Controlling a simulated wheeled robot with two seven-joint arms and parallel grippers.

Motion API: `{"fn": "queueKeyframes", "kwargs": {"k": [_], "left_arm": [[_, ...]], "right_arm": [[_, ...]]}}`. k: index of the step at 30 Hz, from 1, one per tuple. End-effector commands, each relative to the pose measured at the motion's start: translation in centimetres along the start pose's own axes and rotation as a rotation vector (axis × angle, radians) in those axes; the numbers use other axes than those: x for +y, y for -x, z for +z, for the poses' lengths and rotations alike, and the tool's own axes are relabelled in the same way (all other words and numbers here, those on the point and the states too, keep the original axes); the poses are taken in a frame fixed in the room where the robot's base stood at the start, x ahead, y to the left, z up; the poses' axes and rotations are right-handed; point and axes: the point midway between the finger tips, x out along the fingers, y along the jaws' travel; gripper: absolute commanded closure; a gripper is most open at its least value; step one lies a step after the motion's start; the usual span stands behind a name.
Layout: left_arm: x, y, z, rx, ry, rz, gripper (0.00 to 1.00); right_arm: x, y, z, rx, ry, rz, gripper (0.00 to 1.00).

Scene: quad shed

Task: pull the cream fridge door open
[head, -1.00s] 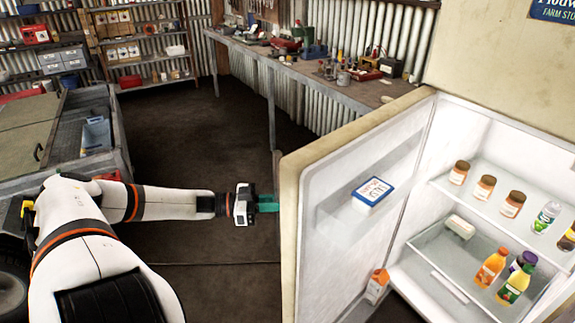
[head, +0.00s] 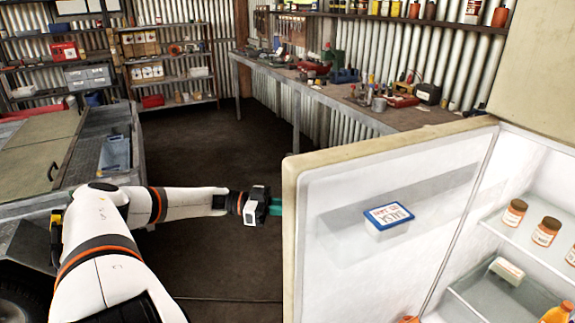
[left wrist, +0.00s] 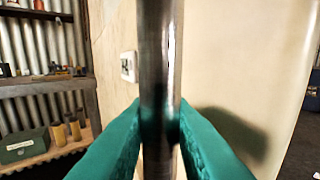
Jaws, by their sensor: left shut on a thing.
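The cream fridge door (head: 385,215) stands wide open in the head view, its white inner side facing me. A blue-lidded tub (head: 388,220) sits on the door's shelf. My left gripper (head: 276,206) is at the door's outer edge, its green fingertips partly hidden behind it. In the left wrist view, the left gripper (left wrist: 160,140) is shut on a vertical metal door handle (left wrist: 159,70), one finger on each side. The cream outer face of the door (left wrist: 235,70) shows behind the handle. My right gripper is in neither view.
The fridge's inside (head: 535,230) holds jars and bottles at the right. A workbench (head: 320,95) with tools runs along the back wall. A grey vehicle with a cargo bed (head: 80,150) stands at the left. Dark floor (head: 200,150) is clear between them.

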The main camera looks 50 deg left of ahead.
Motion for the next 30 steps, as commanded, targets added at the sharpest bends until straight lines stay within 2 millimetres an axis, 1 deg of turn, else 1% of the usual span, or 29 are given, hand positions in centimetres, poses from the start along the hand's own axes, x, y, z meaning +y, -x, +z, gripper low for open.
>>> {"fn": "queueKeyframes", "kwargs": {"k": [9,10,13,23,26,29,30], "left_arm": [[0.1,0.0,0.0,0.002,-0.001,0.003,1.0],[0.1,0.0,0.0,0.002,-0.001,0.003,0.77],[0.1,0.0,0.0,0.002,-0.001,0.003,0.61],[0.0,0.2,0.0,0.003,0.0,0.002,0.6],[0.0,1.2,-0.1,0.007,0.001,0.002,0.6],[0.1,3.0,0.0,0.009,0.002,0.002,0.6],[0.1,3.8,-0.1,0.008,0.002,0.004,0.6]], "right_arm": [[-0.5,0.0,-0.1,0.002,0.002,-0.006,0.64],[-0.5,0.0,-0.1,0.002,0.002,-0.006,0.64],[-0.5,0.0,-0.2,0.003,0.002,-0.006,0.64],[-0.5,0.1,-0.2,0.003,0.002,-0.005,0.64],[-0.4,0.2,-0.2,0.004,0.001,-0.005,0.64],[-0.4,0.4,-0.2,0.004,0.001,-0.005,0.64],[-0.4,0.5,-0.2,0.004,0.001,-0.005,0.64]]}}
